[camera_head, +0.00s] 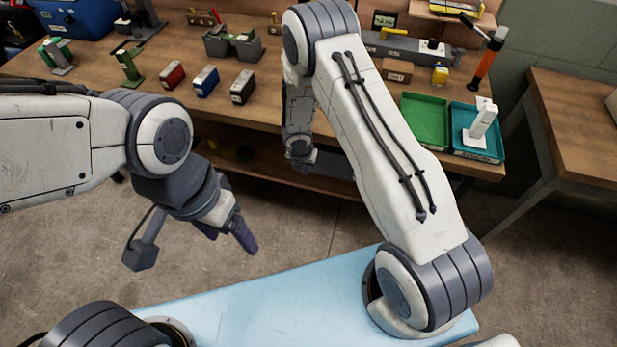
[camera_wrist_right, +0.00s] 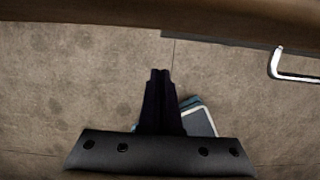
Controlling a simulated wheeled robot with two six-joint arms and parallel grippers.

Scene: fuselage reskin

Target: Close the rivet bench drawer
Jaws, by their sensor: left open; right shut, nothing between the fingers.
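The rivet bench (camera_head: 185,105) is a brown wooden workbench across the back of the head view. In the right wrist view its brown edge (camera_wrist_right: 90,12) runs along the top. A pale metal bar handle (camera_wrist_right: 292,76) sticks out at the right, under a brown front (camera_wrist_right: 245,33) that looks like the drawer; how far it stands out cannot be told. My right gripper (camera_wrist_right: 160,74) is shut and empty, left of the handle and apart from it. In the head view my right arm hides part of the bench front. My left gripper (camera_head: 226,230) is open and empty, over the floor before the bench.
On the bench stand small red, blue and black boxes (camera_head: 205,81), a green tray (camera_head: 424,120) and a teal tray (camera_head: 478,143) holding a white part. A second wooden table (camera_head: 580,125) stands at the right. Bare floor (camera_head: 330,215) lies in front of the bench.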

